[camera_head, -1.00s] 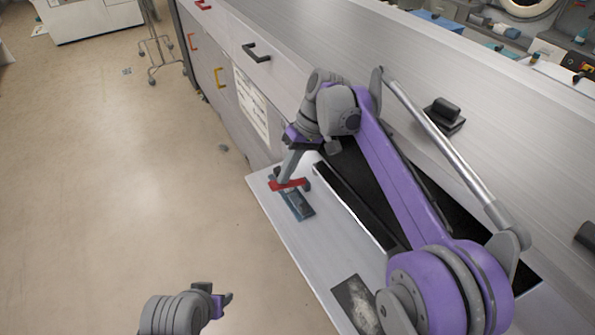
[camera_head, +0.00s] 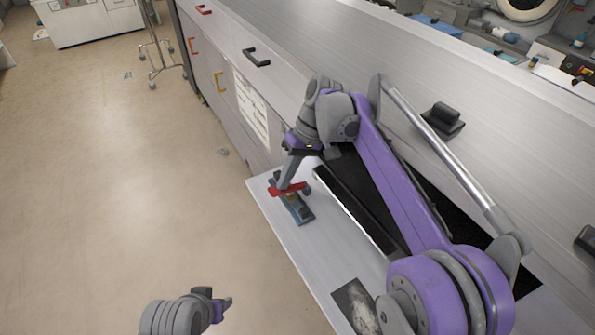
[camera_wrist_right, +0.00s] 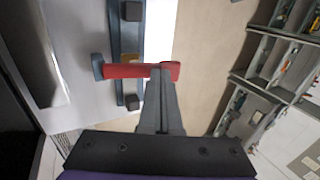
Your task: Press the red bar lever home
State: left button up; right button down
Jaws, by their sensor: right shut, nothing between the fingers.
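The red bar lever (camera_head: 292,189) sits on a blue-grey base (camera_head: 298,209) at the far end of the light metal shelf. In the right wrist view the red bar (camera_wrist_right: 130,71) lies across the blue base (camera_wrist_right: 127,30), with a grey piece at its left end. My right gripper (camera_head: 283,187) is shut and empty, its fingertips at the bar. In the right wrist view the tips (camera_wrist_right: 160,70) overlap the right part of the bar; contact looks likely, but I cannot be sure. My left gripper (camera_head: 227,303) is low in the head view, over the floor, away from the lever.
The metal shelf (camera_head: 275,219) runs along the machine beside a dark opening. A dark patch (camera_head: 355,305) lies on its near part. A black handle (camera_head: 256,56) and a black knob (camera_head: 442,119) stand out from the machine. The floor (camera_head: 110,190) to the left is mostly clear.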

pick_arm(q)
jog(key=r+p, duration=0.1)
jog(key=r, duration=0.1)
jog(key=w+r+p, duration=0.2)
jog(key=r, duration=0.1)
jog(key=shift+r+p, duration=0.3)
jog(key=shift+p, duration=0.1)
pick_arm(e)
jog(key=v, duration=0.7)
jog(key=shift+w, duration=0.2)
jog(key=shift+d, duration=0.1)
pick_arm(q)
jog(key=shift+s, duration=0.1)
pick_arm(e)
jog(key=shift+s, duration=0.1)
jog(key=shift+r, duration=0.15)
notch_tip(320, 180, up, 6)
jog(key=p, duration=0.3)
send_over(297, 185)
jog(key=w+d, duration=0.1)
jog(key=d, duration=0.1)
pick_arm(q)
jog(key=shift+t, duration=0.5)
jog(key=w+r, duration=0.2)
jog(key=r, duration=0.3)
jog(key=shift+w, duration=0.4)
pick_arm(e)
jog(key=shift+w, duration=0.2)
